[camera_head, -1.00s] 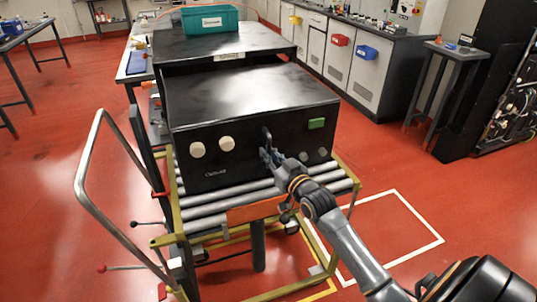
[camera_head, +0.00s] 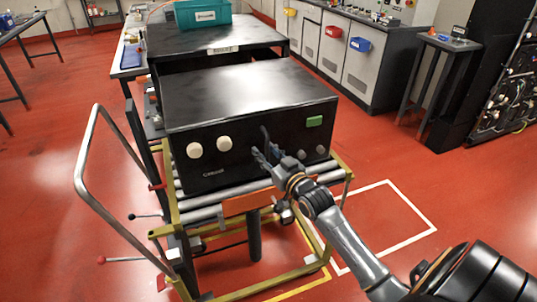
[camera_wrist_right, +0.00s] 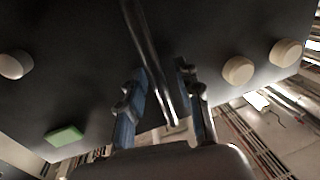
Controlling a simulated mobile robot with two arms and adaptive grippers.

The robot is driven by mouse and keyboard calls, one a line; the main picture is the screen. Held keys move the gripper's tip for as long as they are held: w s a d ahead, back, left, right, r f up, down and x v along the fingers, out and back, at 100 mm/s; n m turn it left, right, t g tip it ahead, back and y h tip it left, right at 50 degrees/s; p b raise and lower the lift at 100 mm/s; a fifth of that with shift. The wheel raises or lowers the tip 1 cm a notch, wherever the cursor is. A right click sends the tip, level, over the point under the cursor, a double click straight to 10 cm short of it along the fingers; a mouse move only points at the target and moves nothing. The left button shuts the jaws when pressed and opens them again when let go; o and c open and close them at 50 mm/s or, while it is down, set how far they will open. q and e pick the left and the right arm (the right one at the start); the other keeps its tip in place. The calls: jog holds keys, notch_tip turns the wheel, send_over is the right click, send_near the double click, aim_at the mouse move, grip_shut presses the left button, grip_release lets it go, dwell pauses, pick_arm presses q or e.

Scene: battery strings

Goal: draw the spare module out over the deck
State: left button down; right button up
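The spare module (camera_head: 250,95) is a large black box with two cream knobs, a green label and smaller grey knobs on its front. It lies on the roller deck (camera_head: 200,215), most of it out in front of the black housing (camera_head: 220,35). Whether its rear end is still inside is hard to tell. My right gripper (camera_head: 263,158) is at the front handle (camera_head: 265,133). My left gripper is out of view.
The deck belongs to a yellow-framed cart with a bent push handle (camera_head: 92,145) at the left. A teal bin (camera_head: 202,13) sits on the housing. A bench (camera_head: 345,70) and a small table (camera_head: 447,45) stand at the right. Red floor is free around the cart.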

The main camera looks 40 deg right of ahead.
jog(key=s, duration=1.2)
jog(key=shift+a, duration=0.2)
jog(key=s+a+f+n+g+y, duration=0.1)
jog(key=s+a+f+g, duration=0.7)
jog(key=a+f, duration=0.35)
jog(key=s+a+f+n+g, duration=0.1)
jog(key=s+a+f+g, duration=0.15)
jog(key=s, duration=0.35)
jog(key=s+a+f+g, duration=0.2)
jog(key=s+g, duration=0.2)
jog(key=s, duration=0.3)
notch_tip(320, 180, down, 27)
jog(key=s+g, duration=0.1)
jog(key=s, duration=0.1)
jog(key=s+d+f+g, duration=0.1)
jog(key=s+d+f, duration=0.1)
jog(key=s+f, duration=1.3)
jog(key=shift+s+d+f+n, duration=0.25)
jog(key=shift+s+d+n, duration=0.15)
jog(key=shift+s, duration=0.25)
